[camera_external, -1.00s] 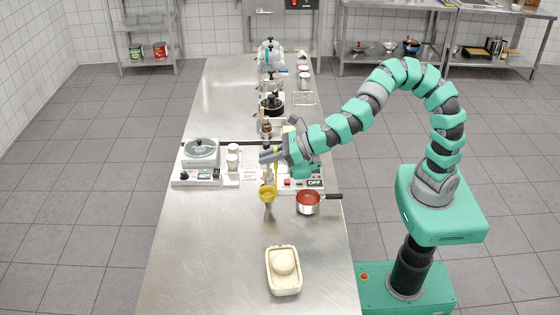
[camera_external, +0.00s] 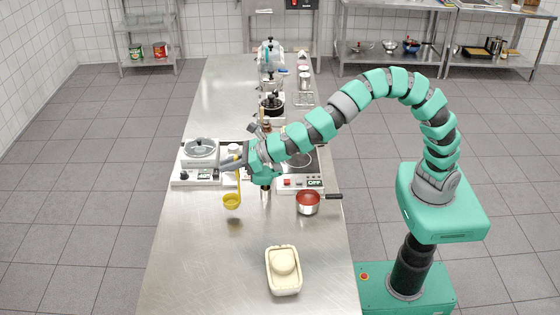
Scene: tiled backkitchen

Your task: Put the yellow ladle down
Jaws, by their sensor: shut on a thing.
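The yellow ladle (camera_external: 232,201) hangs upright from my gripper (camera_external: 231,162), its bowl down and its handle between the grey fingers. My gripper is shut on the upper handle. The bowl appears a little above the steel table (camera_external: 190,255), over a clear patch left of the red pot; I cannot tell the exact gap.
A pot with red contents (camera_external: 308,203) and a dark handle stands at the right edge. A tray with a pale lump (camera_external: 283,270) lies at the front. A white scale-like device (camera_external: 198,164) is behind left, a hotplate (camera_external: 300,183) behind right. The table's front left is bare.

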